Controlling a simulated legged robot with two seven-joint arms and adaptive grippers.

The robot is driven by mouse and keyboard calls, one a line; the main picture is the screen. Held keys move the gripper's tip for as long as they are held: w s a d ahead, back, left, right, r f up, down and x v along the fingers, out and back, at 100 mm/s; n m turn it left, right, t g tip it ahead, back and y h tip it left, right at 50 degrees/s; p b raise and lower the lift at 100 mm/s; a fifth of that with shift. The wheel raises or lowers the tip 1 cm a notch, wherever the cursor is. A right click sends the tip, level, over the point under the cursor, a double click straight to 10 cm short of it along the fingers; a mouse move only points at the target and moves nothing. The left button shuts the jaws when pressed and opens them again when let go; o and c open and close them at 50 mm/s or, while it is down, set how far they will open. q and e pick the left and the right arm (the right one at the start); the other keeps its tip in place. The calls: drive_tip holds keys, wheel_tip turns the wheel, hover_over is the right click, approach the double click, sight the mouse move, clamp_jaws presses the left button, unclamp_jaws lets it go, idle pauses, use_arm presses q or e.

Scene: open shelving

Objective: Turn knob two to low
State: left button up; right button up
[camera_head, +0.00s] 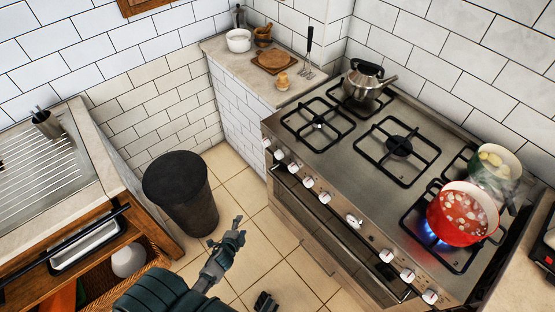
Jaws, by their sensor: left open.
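The stove (340,150) stands at the right, with a row of white-and-metal knobs along its front edge. Knobs at the left end (279,155), near the middle (354,220) and at the right end (429,296) show clearly. Which of them is knob two I cannot tell, and their markings are too small to read. A blue flame burns under the red pot (464,213) on the front right burner. My left gripper (238,230) is open and empty, over the floor left of the stove front and apart from the knobs.
A black bin (181,193) stands left of my left gripper. A kettle (365,82) and a steaming pot (494,165) sit on the back burners. A sink counter (95,150) is at left.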

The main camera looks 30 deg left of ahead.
sight(276, 157)
use_arm(q)
drive_tip(key=w+a+r+m+t+h+b, duration=0.1)
drive_tip(key=w+r+m+t+h+b, duration=0.25)
drive_tip(key=r+m, duration=0.8)
drive_tip(key=w+a+r+m+t+h+b, duration=0.1)
drive_tip(key=w+r+m+t+h, duration=0.2)
drive_tip(key=w+r+m+h, duration=0.75)
drive_tip(key=w+d+f+m+y, duration=0.1)
drive_tip(key=w, duration=0.2)
drive_tip(key=w+d+m+y, duration=0.1)
drive_tip(key=w+d+y, duration=0.1)
drive_tip(key=w, duration=0.2)
drive_tip(key=w+d+f+m+y, duration=0.1)
drive_tip(key=w+y, duration=0.1)
drive_tip(key=w, duration=0.2)
drive_tip(key=shift+d+f+g, duration=0.25)
drive_tip(key=shift+d+f, duration=0.05)
drive_tip(key=shift+d, duration=0.1)
drive_tip(key=shift+w+d, duration=0.25)
drive_tip(key=shift+w, duration=0.2)
use_arm(e)
drive_tip(key=w+r+t, duration=0.2)
drive_tip(key=w+r, duration=0.1)
drive_tip(key=r, duration=1)
drive_tip(key=shift+a+r+y, duration=0.15)
drive_tip(key=shift+a+y, duration=0.15)
drive_tip(key=shift+a, duration=0.05)
